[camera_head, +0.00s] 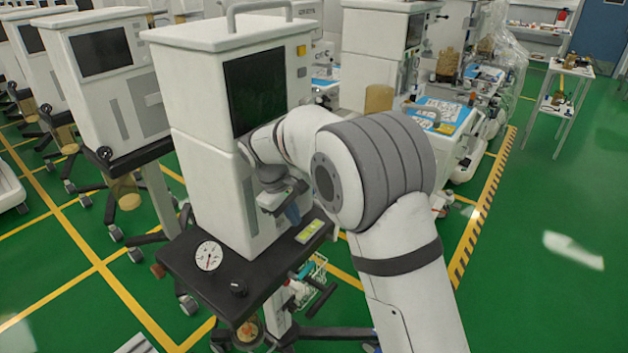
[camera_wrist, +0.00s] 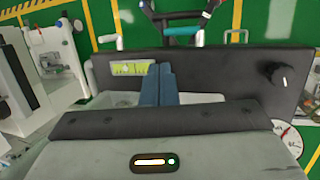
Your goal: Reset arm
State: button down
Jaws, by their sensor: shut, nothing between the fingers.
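My gripper (camera_head: 293,214) hangs at the end of my bent arm, in front of the white anaesthesia cart (camera_head: 205,120) and over its black shelf (camera_head: 195,262). In the wrist view my gripper (camera_wrist: 159,72) shows two blue fingers side by side, shut with nothing between them. Beyond the fingertips is the black shelf (camera_wrist: 215,70), with a yellow-green label (camera_wrist: 133,68) and a black knob (camera_wrist: 272,74). Whether the fingers touch the shelf cannot be told.
A round white gauge (camera_head: 208,256) sits on the shelf's left end. More carts (camera_head: 105,75) stand at the left and behind. A white side table (camera_head: 568,100) with small items is at the far right. The green floor (camera_head: 545,230) at right is clear.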

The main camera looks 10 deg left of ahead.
jog(key=s+d+r+m+y, duration=0.1)
jog(key=s+d+r+m, duration=0.35)
jog(key=s+d, duration=0.55)
jog(key=s+d+r+m+y, duration=0.2)
jog(key=s+d+r+m, duration=0.3)
jog(key=d, duration=0.9)
jog(key=s+d+f+m+t, duration=0.1)
jog(key=s+d, duration=0.3)
jog(key=s, duration=0.6)
jog(key=shift+s+d+f+m+t, duration=0.35)
jog(key=shift+f+m, duration=0.15)
jog(key=shift+m, duration=0.25)
jog(key=shift+a, duration=0.1)
